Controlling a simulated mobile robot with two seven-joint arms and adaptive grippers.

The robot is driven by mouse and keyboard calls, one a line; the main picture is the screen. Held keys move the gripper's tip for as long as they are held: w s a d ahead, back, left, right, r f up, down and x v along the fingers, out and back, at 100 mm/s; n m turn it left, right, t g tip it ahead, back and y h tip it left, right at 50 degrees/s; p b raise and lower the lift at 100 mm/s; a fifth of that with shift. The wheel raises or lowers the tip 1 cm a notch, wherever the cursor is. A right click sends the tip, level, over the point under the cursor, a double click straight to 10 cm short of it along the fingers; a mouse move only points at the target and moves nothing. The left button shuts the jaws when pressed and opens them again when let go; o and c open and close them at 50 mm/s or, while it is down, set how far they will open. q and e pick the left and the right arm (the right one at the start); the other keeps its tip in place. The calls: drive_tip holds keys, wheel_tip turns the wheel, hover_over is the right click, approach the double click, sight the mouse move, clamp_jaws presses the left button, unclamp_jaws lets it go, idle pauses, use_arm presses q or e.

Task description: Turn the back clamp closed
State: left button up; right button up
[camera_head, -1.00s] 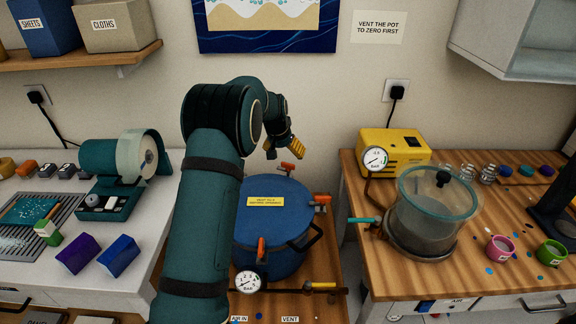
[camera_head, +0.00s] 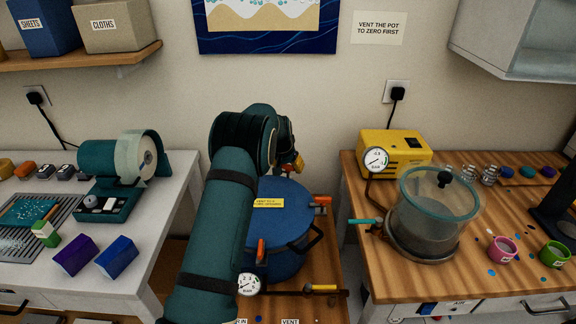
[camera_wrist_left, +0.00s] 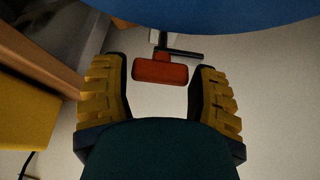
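The blue pressure pot (camera_head: 285,215) stands on a low wooden surface with its lid on. The orange handle of the back clamp (camera_wrist_left: 160,71) shows in the left wrist view, beside the pot's blue edge. My left gripper (camera_wrist_left: 161,80) is open, with one yellow finger on each side of this handle. I cannot tell whether either finger touches it. In the head view the left gripper (camera_head: 292,162) is behind the pot, partly hidden by my arm, and the back clamp is hidden. Two other orange-handled clamps show at the pot's right (camera_head: 320,200) and front (camera_head: 261,251).
A gauge (camera_head: 249,284) and a yellow-handled valve (camera_head: 322,288) sit in front of the pot. The right bench (camera_head: 400,280) holds a clear chamber (camera_head: 425,225) and a yellow pump (camera_head: 395,150). A white bench (camera_head: 150,240) is at the left. The wall is close behind.

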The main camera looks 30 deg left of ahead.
use_arm(q)
drive_tip(key=c, duration=0.5)
drive_tip(key=shift+n, duration=0.3)
drive_tip(key=n+y+p, duration=0.1)
drive_tip(key=n, duration=0.1)
drive_tip(key=shift+d+r+n+p, duration=0.1)
drive_tip(key=shift+n+p, duration=0.3)
drive_tip(key=n+g+y+p, duration=0.1)
drive_tip(key=n, duration=0.2)
drive_tip(key=shift+n+y, duration=0.3)
drive_tip(key=n, duration=0.2)
drive_tip(key=n+g+y, duration=0.1)
drive_tip(key=n, duration=0.1)
drive_tip(key=shift+n+g, duration=0.3)
drive_tip(key=n+g, duration=0.1)
drive_tip(key=n, duration=0.2)
drive_tip(key=n+g, duration=0.1)
drive_tip(key=n, duration=0.2)
drive_tip(key=shift+g+b, duration=0.3)
drive_tip(key=shift+b, duration=0.1)
drive_tip(key=shift+n, duration=0.3)
